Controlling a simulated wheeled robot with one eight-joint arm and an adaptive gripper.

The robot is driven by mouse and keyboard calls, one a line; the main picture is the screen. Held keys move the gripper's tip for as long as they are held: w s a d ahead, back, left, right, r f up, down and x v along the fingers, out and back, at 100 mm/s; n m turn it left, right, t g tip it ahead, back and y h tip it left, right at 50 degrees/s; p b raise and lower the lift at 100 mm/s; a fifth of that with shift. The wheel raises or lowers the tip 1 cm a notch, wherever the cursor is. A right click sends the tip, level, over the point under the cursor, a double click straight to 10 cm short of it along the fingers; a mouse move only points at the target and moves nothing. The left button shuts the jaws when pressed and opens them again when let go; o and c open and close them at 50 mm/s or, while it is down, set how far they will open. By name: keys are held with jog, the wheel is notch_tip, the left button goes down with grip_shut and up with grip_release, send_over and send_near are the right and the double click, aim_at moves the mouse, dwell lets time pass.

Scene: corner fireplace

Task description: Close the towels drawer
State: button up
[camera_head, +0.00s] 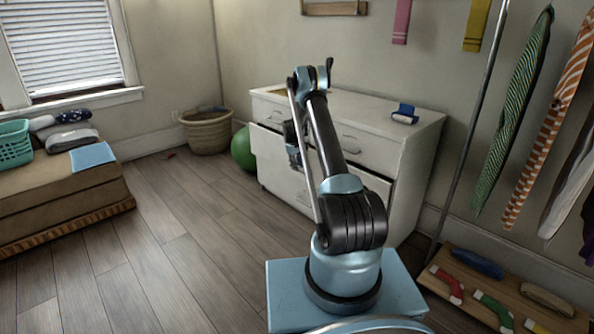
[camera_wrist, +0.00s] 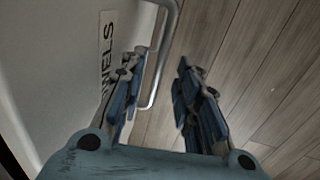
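The towels drawer (camera_wrist: 65,45) shows in the wrist view as a pale front with a partly hidden label (camera_wrist: 107,55) ending in "WELS". Its metal handle (camera_wrist: 161,65) runs between my two fingers in the picture; contact is not clear. My gripper (camera_wrist: 163,58) is open, its left finger beside the drawer front and its right finger over the floor. In the head view, a drawer (camera_head: 268,145) stands out from the white dresser (camera_head: 425,145), partly hidden behind my arm. My gripper (camera_head: 294,155) is in front of it, also partly hidden.
A blue-and-white item (camera_head: 405,113) sits on the dresser top. A green ball (camera_head: 243,148) and a wicker basket (camera_head: 207,131) are left of the dresser. The wooden floor between is clear.

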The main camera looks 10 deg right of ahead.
jog(key=shift+w+d+f, duration=0.1)
jog(key=shift+d+f, duration=0.05)
jog(key=shift+f, duration=0.75)
grip_shut()
jog(key=shift+w+d, duration=0.7)
jog(key=shift+d, duration=0.25)
jog(key=shift+w+d, duration=0.65)
jog(key=shift+d, duration=0.3)
grip_release()
